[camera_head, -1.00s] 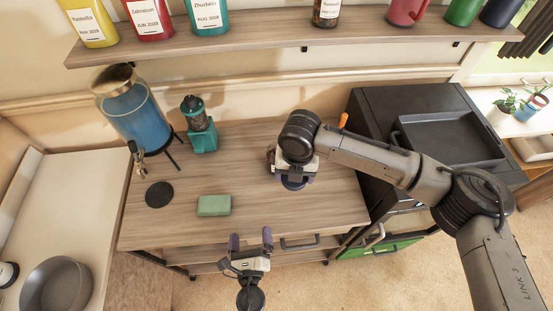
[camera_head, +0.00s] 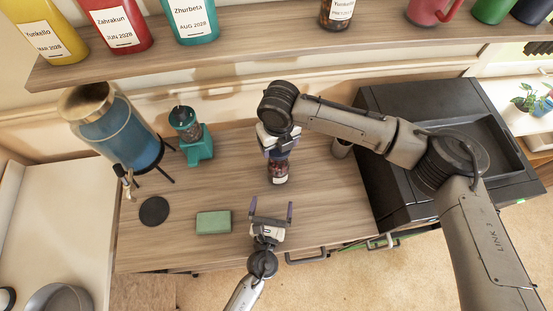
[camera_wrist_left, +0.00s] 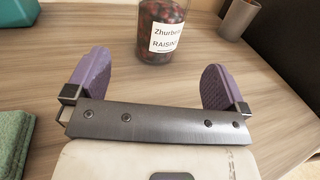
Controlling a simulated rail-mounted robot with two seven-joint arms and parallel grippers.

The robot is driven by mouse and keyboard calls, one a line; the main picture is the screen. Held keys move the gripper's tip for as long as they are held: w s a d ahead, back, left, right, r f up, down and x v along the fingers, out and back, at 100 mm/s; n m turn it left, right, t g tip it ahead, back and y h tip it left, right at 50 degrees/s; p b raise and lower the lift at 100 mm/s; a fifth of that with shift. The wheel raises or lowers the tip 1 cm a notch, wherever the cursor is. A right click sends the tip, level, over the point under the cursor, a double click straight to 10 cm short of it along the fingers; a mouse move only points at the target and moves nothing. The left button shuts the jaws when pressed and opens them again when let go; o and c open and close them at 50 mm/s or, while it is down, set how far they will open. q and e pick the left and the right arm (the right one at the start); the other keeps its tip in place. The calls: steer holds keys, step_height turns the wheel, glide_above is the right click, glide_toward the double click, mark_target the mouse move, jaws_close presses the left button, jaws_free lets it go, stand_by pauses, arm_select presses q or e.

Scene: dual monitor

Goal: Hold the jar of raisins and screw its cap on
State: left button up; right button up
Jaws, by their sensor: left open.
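A clear jar of raisins (camera_head: 277,172) with a white label is under my right gripper (camera_head: 279,152) in the head view. In the left wrist view the jar (camera_wrist_left: 162,30) appears upright, its top cut off by the frame. Dark blue shows between the right fingers at the jar's top; I cannot make out the cap clearly or how tightly the fingers close. My left gripper (camera_head: 271,212) is open and empty, just in front of the jar. Its purple fingers (camera_wrist_left: 155,85) are spread wide, with the jar ahead of the gap, not between them.
A green block (camera_head: 213,222) and a black disc (camera_head: 154,211) lie left on the table. A blue dispenser (camera_head: 115,132) and a teal grinder (camera_head: 192,138) stand behind. A metal cup (camera_head: 342,148) and a black machine (camera_head: 470,130) are right.

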mark_target(276, 179)
arm_select(q)
steer(key=shift+s, duration=0.2)
arm_select(e)
steer(key=shift+s+f, duration=0.1)
steer(key=shift+s, duration=0.05)
arm_select(q)
steer(key=shift+w, duration=0.1)
steer(key=w, duration=0.4)
steer(key=w+d, duration=0.1)
steer(key=w, duration=0.6)
steer(key=shift+w+d, duration=0.3)
steer(key=shift+w, duration=0.1)
steer(key=shift+c, duration=0.3)
steer(key=c, duration=1.3)
arm_select(e)
steer(key=shift+f, duration=2.45)
steer(key=shift+f, duration=0.1)
steer(key=shift+f, duration=0.8)
steer(key=shift+f, duration=0.6)
